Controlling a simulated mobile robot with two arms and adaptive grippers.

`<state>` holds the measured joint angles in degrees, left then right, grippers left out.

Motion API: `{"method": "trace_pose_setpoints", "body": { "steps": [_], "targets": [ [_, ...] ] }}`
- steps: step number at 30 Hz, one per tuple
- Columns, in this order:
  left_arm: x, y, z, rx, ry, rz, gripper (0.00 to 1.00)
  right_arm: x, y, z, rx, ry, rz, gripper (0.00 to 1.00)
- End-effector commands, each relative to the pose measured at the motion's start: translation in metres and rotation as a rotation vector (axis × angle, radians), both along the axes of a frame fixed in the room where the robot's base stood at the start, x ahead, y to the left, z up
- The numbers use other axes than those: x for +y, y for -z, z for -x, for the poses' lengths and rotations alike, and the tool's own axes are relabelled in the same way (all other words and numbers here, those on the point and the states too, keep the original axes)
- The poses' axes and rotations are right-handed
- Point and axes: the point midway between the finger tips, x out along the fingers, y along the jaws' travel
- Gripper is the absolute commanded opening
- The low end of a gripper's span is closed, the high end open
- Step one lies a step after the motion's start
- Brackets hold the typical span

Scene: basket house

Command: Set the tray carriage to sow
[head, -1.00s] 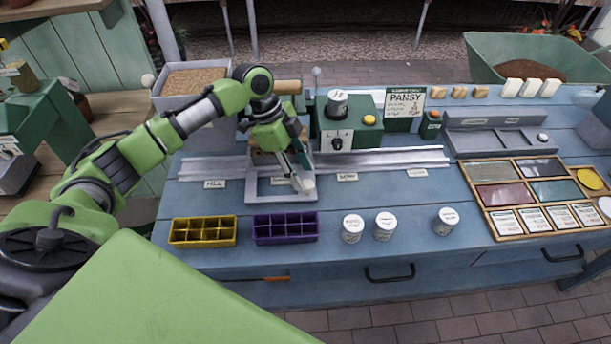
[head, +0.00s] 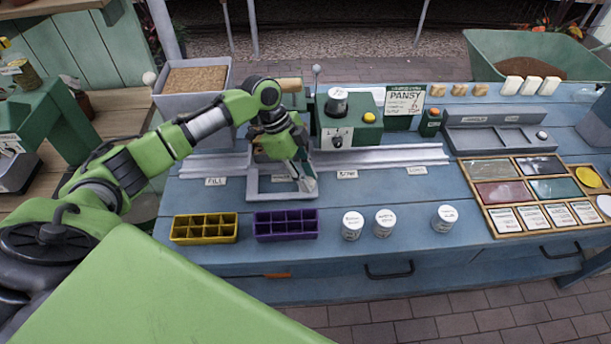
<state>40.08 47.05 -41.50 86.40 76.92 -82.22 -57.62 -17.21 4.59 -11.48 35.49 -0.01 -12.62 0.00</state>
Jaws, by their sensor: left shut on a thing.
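The tray carriage (head: 282,196) is a grey frame on the metal rail (head: 395,153). It stands between the "FILL" label (head: 215,181) and the label that seems to read "SOW" (head: 347,174). My left gripper (head: 308,182) reaches down over the carriage's right side and is shut on its small pale knob, which the fingers mostly hide. My left forearm and wrist cover the back part of the carriage. My right gripper is out of view.
The green seeder box (head: 364,130) stands behind the rail, right of my gripper. A yellow tray (head: 204,228), a purple tray (head: 286,224) and white jars (head: 385,224) stand in front. The rail to the right is clear.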

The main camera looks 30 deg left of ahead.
Motion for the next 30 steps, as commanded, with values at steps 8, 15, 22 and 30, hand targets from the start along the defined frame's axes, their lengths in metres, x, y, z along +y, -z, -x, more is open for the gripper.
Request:
{"method": "trace_pose_setpoints", "body": {
  "steps": [8,15,22,30],
  "targets": [
    [-0.035,-0.001,-0.019,0.0,0.003,0.004,0.0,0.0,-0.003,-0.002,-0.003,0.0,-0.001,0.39],
    [-0.084,0.0,-0.049,0.001,0.004,0.006,0.0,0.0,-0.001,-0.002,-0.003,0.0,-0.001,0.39],
    [-0.126,0.001,-0.075,0.001,0.002,0.004,0.0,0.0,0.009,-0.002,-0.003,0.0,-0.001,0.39],
    [-0.155,0.001,-0.093,0.001,0.001,0.003,0.0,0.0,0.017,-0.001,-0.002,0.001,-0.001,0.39]
  ]
}}
